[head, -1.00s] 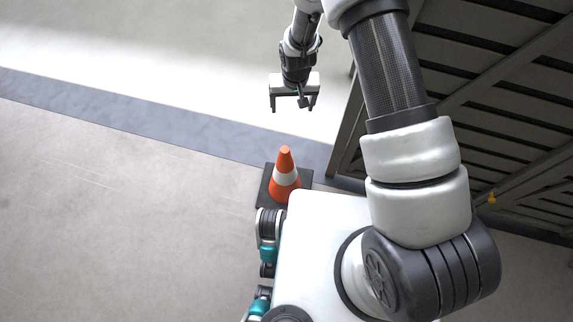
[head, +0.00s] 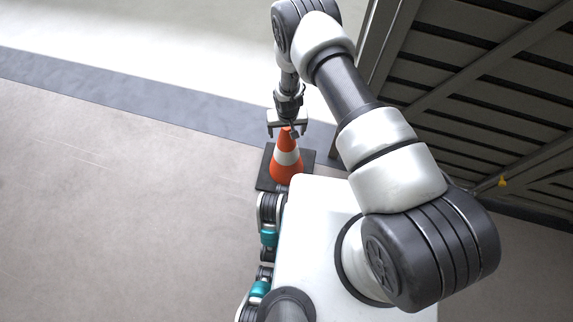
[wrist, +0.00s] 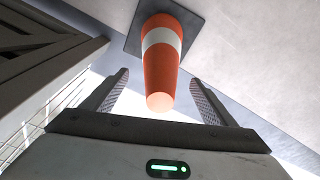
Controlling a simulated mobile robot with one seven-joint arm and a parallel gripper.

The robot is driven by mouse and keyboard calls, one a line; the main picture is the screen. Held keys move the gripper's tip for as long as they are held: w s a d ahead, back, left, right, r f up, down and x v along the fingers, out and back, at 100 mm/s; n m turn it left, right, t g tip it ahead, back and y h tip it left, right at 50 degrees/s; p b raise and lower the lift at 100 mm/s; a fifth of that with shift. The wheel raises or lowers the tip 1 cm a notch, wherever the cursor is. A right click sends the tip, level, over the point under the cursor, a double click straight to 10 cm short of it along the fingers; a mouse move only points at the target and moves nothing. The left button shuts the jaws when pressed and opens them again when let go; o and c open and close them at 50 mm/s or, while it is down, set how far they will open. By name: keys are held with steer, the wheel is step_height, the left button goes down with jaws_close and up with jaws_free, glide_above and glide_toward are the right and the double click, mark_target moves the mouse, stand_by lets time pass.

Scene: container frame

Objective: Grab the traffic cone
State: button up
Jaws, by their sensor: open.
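The traffic cone (head: 286,165) is orange with a white band and stands upright on a dark square base on the floor, just in front of my body. My gripper (head: 286,131) is open and sits at the cone's tip in the head view. In the wrist view the cone (wrist: 163,65) has its tip between and a little beyond the two open fingers (wrist: 162,95), with a gap on each side. Its base shows at the top of that view. I cannot tell the exact depth between fingers and tip.
A dark slatted container wall (head: 480,80) stands to the right; part of it also shows in the wrist view (wrist: 35,50). A blue-grey strip (head: 130,105) crosses the floor behind the cone. The floor (head: 120,200) to the left is clear.

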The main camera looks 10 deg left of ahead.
mark_target(287, 152)
steer(key=f, duration=0.2)
steer(key=f+b, duration=0.1)
steer(key=f, duration=0.1)
steer(key=f+b, duration=0.1)
steer(key=f, duration=0.1)
steer(key=shift+w+a, duration=0.15)
steer(key=shift+w, duration=0.2)
steer(key=c, duration=2)
steer(key=shift+w+r, duration=0.1)
steer(key=shift+r, duration=0.05)
jaws_close()
